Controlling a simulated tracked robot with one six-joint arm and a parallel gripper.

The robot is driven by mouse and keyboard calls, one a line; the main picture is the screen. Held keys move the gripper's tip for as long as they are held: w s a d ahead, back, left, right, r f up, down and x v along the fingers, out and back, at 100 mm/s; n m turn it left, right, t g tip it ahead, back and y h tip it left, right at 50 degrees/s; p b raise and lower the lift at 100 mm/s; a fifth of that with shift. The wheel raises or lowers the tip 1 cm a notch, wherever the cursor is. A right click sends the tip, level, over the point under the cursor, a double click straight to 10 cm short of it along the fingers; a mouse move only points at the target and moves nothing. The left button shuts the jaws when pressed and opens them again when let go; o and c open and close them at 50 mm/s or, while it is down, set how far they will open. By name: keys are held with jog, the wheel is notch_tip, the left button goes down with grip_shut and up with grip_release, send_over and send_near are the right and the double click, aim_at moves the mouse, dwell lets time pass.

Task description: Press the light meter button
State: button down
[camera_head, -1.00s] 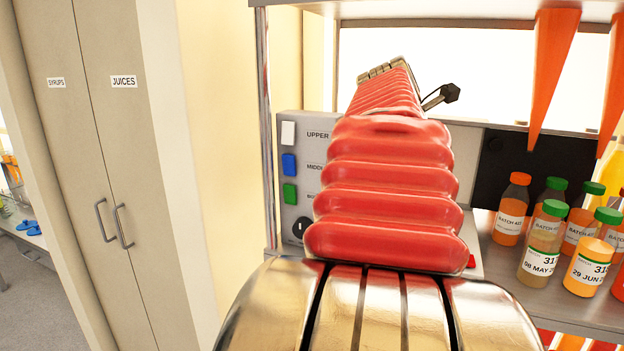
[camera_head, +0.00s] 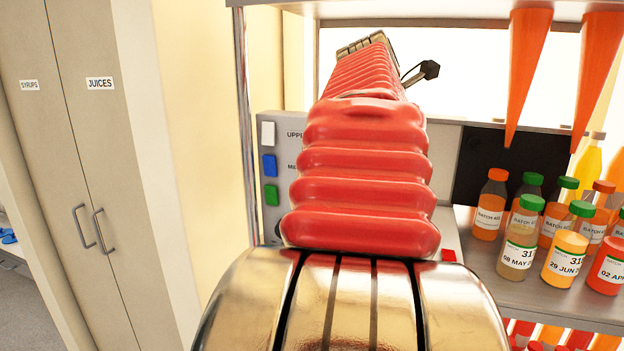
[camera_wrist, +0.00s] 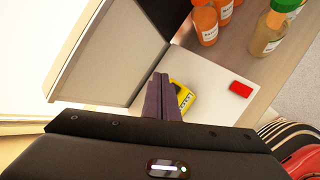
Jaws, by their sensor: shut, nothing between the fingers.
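My gripper (camera_wrist: 160,98) shows in the wrist view with its dark fingers together and nothing between them. A yellow device (camera_wrist: 183,96) with a pale label lies just right of the fingertips, partly hidden by them; its label is too small to read. A white plate (camera_wrist: 215,80) lies under it. A red block or button (camera_wrist: 241,89) sits on this plate, further right and apart from the fingers. It also shows in the head view (camera_head: 448,255), right of my red arm sleeve. My gripper and the yellow device are hidden in the head view. I cannot tell whether the fingers touch anything.
A grey panel (camera_head: 283,225) with white, blue and green switches stands left of my arm. Several juice bottles (camera_head: 520,245) stand on the shelf at right. Orange cones (camera_head: 527,70) hang above them. Tall cabinets (camera_head: 75,160) are at far left.

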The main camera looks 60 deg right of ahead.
notch_tip(320, 180, up, 4)
jog(key=shift+f, duration=0.25)
dwell(0.8)
